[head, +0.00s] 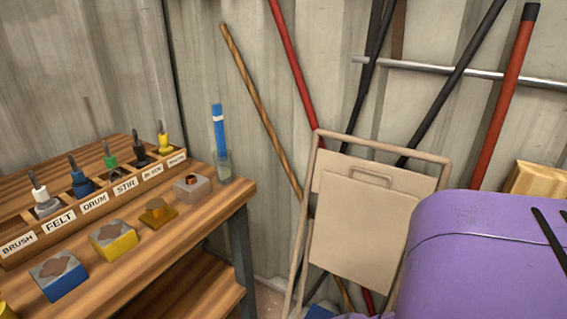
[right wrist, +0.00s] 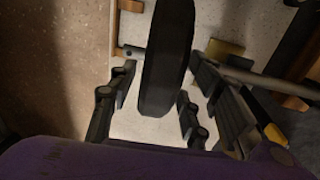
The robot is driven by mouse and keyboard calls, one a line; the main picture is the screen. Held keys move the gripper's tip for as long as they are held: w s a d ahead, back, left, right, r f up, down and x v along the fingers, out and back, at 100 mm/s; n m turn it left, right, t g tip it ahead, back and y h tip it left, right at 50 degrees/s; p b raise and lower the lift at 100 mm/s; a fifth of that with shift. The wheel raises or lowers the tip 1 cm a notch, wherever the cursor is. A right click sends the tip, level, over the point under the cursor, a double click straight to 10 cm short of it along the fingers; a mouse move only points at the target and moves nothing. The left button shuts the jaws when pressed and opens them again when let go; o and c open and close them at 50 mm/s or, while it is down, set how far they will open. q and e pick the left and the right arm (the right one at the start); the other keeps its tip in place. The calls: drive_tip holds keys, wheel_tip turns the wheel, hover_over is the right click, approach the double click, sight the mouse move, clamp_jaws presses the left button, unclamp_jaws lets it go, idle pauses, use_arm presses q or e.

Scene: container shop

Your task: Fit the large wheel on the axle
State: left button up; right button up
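A large black wheel (right wrist: 166,60), seen nearly edge-on, shows in the right wrist view. My right gripper (right wrist: 157,98) has one finger on each side of the wheel's near part. A pale gap shows between the left finger and the wheel; the right finger is close to it, and contact is unclear. A grey rod (right wrist: 262,80) lies to the right of the wheel, and a short dark stub (right wrist: 128,51) shows to its left. I cannot tell whether either is the axle or passes through the wheel. The head view shows neither wheel nor gripper. My left gripper is not in view.
In the head view, a wooden bench (head: 217,206) at left carries a labelled rack (head: 45,238) and several small blocks. A folded beige frame (head: 365,225) and several poles lean on the corrugated wall. A pale surface (right wrist: 125,125) lies beneath the wheel.

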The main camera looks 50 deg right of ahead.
drive_tip(key=shift+o, duration=0.5)
drive_tip(key=shift+s, duration=0.1)
drive_tip(key=shift+r, duration=0.1)
wheel_tip(320, 180, up, 12)
drive_tip(key=s, duration=0.1)
drive_tip(key=shift+s, duration=0.35)
